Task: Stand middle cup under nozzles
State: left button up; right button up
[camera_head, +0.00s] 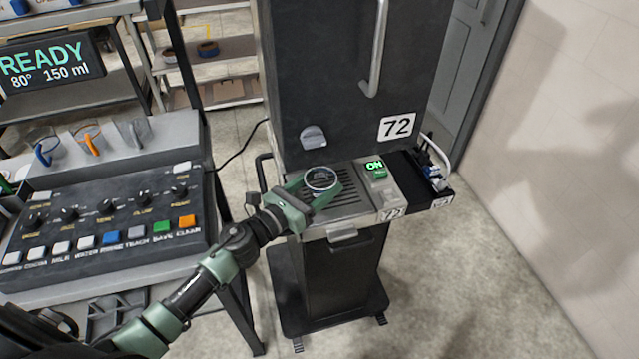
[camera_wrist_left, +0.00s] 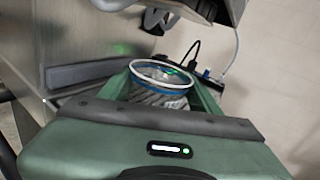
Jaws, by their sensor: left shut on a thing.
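My left gripper (camera_head: 316,190) is shut on a clear cup (camera_head: 321,179) with a pale round rim, over the slotted drip tray (camera_head: 343,199) of the dark dispenser. In the left wrist view the cup (camera_wrist_left: 160,78) sits upright between the green fingers, with a white rim and a blue band below it. The cup is in front of the dispenser's dark front panel (camera_head: 345,75), below and slightly right of a grey rounded fitting (camera_head: 313,137). I cannot tell whether the cup's base touches the tray. The nozzles are not clearly visible. My right gripper is not in view.
A green ON switch (camera_head: 375,168) is right of the tray, with a dark side bin (camera_head: 435,185) beyond it. At left, a control console (camera_head: 105,215) has buttons and several cups with coloured handles on its ledge (camera_head: 170,135). Floor is free at right.

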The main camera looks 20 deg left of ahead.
aim_at(311, 193)
pick_arm(q)
jog(key=shift+f, duration=0.25)
jog(key=o, duration=1.4)
jog(key=shift+s+a+b, duration=0.1)
jog(key=shift+s+b, duration=0.15)
jog(key=shift+b, duration=0.05)
jog(key=b+v, duration=0.2)
jog(key=v, duration=0.4)
jog(key=shift+s+a+f, duration=0.1)
jog(key=shift+s, duration=0.05)
jog(key=shift+s+a, duration=0.2)
jog(key=shift+s, duration=0.2)
